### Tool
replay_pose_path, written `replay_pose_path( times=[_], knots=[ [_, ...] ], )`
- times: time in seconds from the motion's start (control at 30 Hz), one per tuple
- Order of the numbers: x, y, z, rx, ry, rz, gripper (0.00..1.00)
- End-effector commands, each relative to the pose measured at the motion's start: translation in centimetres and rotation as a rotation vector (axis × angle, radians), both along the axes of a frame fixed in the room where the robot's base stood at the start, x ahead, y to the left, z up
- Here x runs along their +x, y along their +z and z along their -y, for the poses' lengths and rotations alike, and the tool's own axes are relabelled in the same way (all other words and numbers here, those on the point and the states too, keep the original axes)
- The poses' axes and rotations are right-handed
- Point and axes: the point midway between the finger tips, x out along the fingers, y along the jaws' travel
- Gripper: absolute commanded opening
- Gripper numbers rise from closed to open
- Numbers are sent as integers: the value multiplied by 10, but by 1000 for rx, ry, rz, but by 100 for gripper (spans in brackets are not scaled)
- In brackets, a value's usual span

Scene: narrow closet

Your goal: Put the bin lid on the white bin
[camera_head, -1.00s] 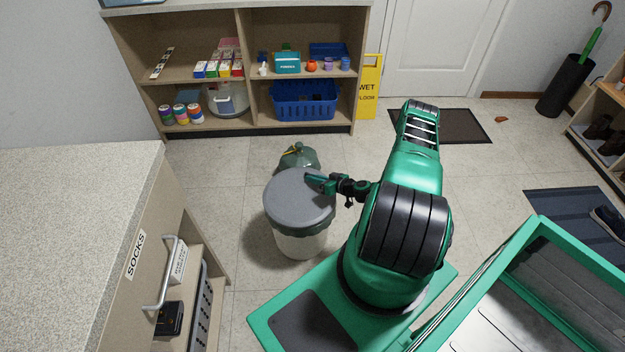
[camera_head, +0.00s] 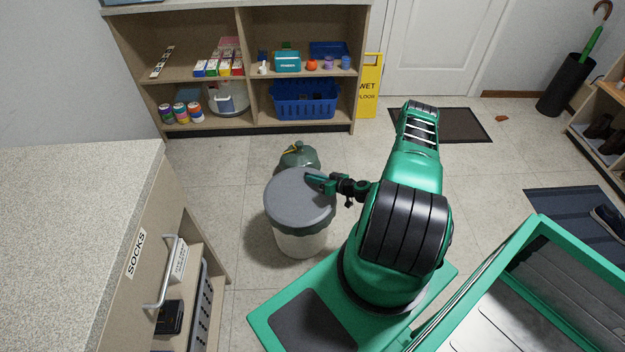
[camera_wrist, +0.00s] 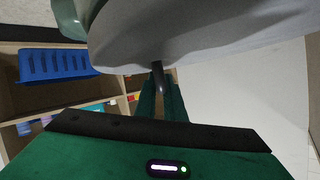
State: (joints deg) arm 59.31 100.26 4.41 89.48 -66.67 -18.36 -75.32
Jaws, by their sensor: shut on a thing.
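The white bin (camera_head: 301,243) stands on the tiled floor, with a dark liner edge showing around its top. The grey round bin lid (camera_head: 297,197) lies over the bin's mouth and covers it in the head view. My gripper (camera_head: 318,184) is at the lid's right side, shut on the lid. In the wrist view the lid's grey surface (camera_wrist: 200,50) fills the upper part, and my fingers (camera_wrist: 160,85) meet at a dark handle piece on it. Whether the lid is fully seated on the rim cannot be told.
A tied green rubbish bag (camera_head: 299,157) sits on the floor just behind the bin. A shelf unit (camera_head: 250,90) stands at the back, and a speckled counter (camera_head: 70,220) is at the left. A yellow wet-floor sign (camera_head: 369,88) stands by the shelf.

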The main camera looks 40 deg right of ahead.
Motion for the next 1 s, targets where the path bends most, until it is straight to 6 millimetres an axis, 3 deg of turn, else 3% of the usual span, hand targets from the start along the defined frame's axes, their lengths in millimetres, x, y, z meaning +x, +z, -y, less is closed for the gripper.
replay_pose_path(
  times=[0.87, 0.9, 1.0],
  knots=[
    [0, -14, 0, 0, 1, -2, 0],
    [0, -15, -1, 0, 1, -2, 14],
    [0, -14, -1, 0, 1, -2, 31]
  ],
)
